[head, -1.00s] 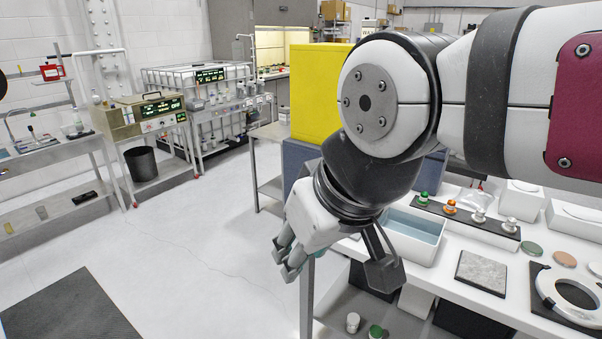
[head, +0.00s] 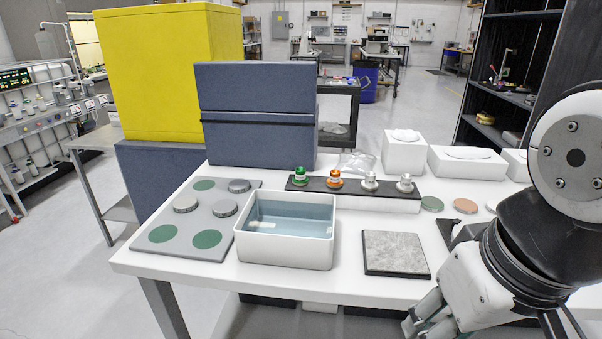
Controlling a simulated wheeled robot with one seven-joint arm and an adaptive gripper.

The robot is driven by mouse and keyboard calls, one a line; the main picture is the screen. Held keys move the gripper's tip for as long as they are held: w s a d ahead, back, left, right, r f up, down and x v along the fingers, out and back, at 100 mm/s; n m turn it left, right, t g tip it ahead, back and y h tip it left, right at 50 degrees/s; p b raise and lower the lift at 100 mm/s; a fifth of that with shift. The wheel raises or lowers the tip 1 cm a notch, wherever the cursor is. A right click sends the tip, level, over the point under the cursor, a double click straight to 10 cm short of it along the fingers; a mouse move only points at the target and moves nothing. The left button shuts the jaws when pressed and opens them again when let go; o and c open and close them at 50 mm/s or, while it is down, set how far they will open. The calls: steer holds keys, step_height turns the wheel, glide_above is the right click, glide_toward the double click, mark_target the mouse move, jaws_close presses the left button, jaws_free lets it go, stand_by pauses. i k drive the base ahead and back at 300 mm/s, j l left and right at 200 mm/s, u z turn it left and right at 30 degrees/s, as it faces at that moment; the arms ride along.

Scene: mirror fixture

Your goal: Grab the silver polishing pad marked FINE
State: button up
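No marking FINE is legible, so I cannot tell which item is the pad. Two silver-topped knob-like pieces, one (head: 369,181) and another (head: 405,183), stand on a black strip (head: 347,187) beside a green one (head: 300,176) and an orange one (head: 335,179). Silver-grey round discs (head: 186,203) lie on a grey board (head: 146,234) with green circles. My gripper (head: 422,317) is at the lower right, in front of the table edge and apart from all of these. Its fingers are partly in view; their opening is unclear.
A white basin of water (head: 284,251) stands in the table's middle, with a grey stone slab (head: 394,252) to its right. Flat discs, one green (head: 432,204) and one orange (head: 465,206), lie further right. A blue-grey box (head: 258,142) and white blocks (head: 404,153) stand behind.

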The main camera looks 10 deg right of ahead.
mark_target(370, 183)
steer(key=i+j+z, duration=0.7)
steer(key=j, duration=0.3)
steer(key=i+j+z, duration=0.2)
steer(key=j, duration=0.25)
steer(key=i, duration=0.05)
